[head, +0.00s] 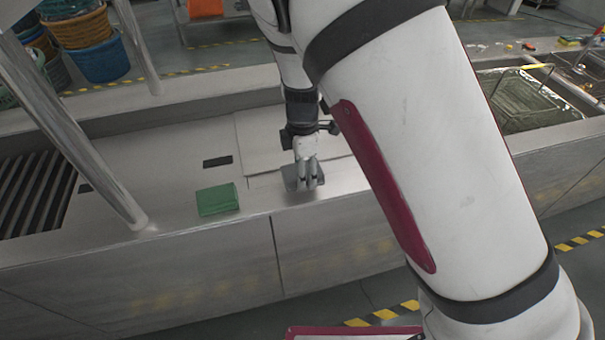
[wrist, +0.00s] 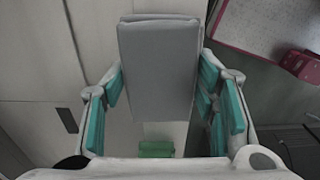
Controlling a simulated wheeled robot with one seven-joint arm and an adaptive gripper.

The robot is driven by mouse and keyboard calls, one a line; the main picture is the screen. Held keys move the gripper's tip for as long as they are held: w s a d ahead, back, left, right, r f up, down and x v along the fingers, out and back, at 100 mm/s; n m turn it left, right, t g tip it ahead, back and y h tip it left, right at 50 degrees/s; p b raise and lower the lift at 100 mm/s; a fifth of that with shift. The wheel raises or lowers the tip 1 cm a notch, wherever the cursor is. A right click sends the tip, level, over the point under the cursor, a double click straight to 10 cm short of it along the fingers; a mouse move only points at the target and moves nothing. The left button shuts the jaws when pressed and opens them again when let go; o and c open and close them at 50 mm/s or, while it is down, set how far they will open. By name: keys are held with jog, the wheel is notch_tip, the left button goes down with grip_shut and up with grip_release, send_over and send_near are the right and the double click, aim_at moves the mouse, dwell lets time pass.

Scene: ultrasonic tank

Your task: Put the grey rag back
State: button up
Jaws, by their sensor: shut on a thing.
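The grey rag (wrist: 158,70) is a folded grey block between the two teal-padded fingers of my gripper (wrist: 160,100) in the wrist view. My gripper is shut on it. In the head view my gripper (head: 308,180) points down at the front edge of the steel counter (head: 165,200), with the grey rag (head: 290,178) showing at its fingers. I cannot tell whether the rag touches the counter. A green folded cloth (head: 217,199) lies on the counter to the left of my gripper; it also shows in the wrist view (wrist: 156,149).
A slatted grate (head: 35,190) is at the counter's left. A slanted metal post (head: 75,120) stands near it. A tank with a wire basket (head: 530,100) is at the right. Stacked baskets (head: 90,40) stand at the back left.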

jog(key=shift+w+f, duration=0.2)
jog(key=shift+f, duration=1.6)
jog(key=o, duration=1.3)
